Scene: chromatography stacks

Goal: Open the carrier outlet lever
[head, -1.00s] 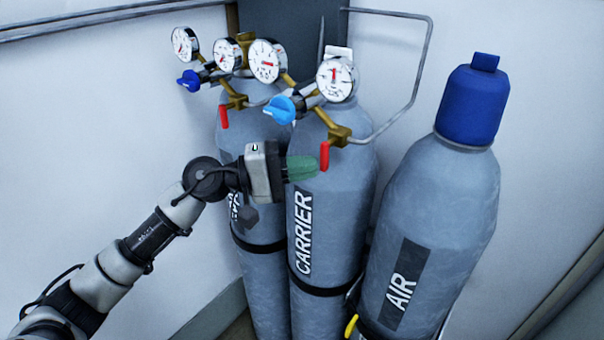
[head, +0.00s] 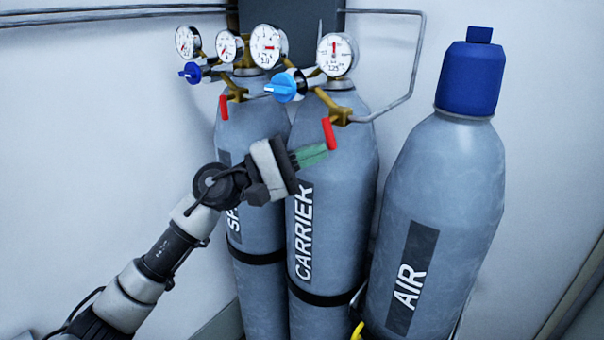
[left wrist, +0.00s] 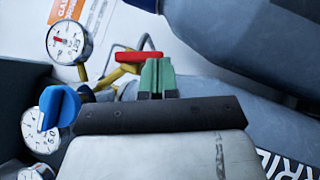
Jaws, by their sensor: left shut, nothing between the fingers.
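The carrier cylinder (head: 312,210) is grey with a dark CARRIER label and stands in the middle of the head view. Its red outlet lever (head: 329,134) hangs down from the brass outlet fitting (head: 338,110), slightly tilted. The lever also shows in the left wrist view (left wrist: 139,57), just beyond the fingertips. My left gripper (head: 322,152) has green fingers and is shut and empty. Its tips are at the lower end of the lever; I cannot tell whether they touch it. My right gripper is not in view.
A blue regulator knob (head: 281,87) and several gauges sit above the lever. The neighbouring cylinder (head: 250,125) at left has its own red lever (head: 223,106). The blue-capped AIR cylinder (head: 446,190) stands at right. A grey pipe (head: 415,60) runs behind.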

